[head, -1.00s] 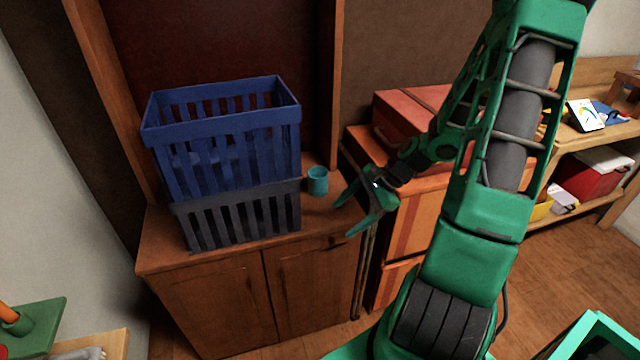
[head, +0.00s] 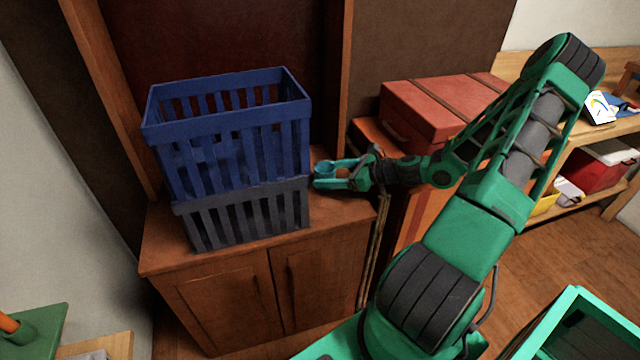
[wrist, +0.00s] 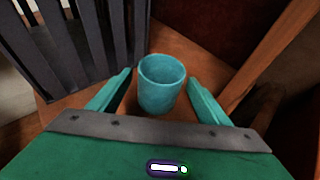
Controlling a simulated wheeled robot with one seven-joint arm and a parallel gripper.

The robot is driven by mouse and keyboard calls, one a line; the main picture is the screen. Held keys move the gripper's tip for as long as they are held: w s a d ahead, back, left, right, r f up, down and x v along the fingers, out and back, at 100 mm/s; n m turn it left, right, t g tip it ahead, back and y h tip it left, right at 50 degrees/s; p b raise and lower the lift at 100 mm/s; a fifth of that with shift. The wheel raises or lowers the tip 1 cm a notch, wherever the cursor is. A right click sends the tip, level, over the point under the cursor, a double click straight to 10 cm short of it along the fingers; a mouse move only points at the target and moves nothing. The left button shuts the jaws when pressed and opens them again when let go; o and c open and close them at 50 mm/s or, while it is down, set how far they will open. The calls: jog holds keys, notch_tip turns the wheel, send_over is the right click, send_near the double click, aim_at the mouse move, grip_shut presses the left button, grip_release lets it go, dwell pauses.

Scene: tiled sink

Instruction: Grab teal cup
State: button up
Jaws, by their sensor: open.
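The teal cup (wrist: 161,92) stands upright on the wooden cabinet top, its open mouth facing up. In the wrist view it sits between the two green fingers of my gripper (wrist: 160,88), with a gap on each side. In the head view my gripper (head: 335,177) reaches in from the right at the cabinet's right end. The cup (head: 324,168) is partly hidden there by the fingers. My gripper is open.
A blue crate (head: 225,121) is stacked on a dark grey crate (head: 250,215) just left of the cup. The wooden cabinet (head: 220,300) carries both. A red chest (head: 430,108) stands to the right, behind my arm. A wooden post (head: 343,80) rises behind the cup.

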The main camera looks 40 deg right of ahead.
jog(key=shift+w+a+f, duration=0.2)
jog(key=shift+w+f, duration=0.1)
jog(key=shift+w, duration=0.3)
jog(key=x, duration=0.5)
jog(key=shift+s, duration=0.1)
jog(key=shift+c, duration=0.7)
jog(key=c, duration=1)
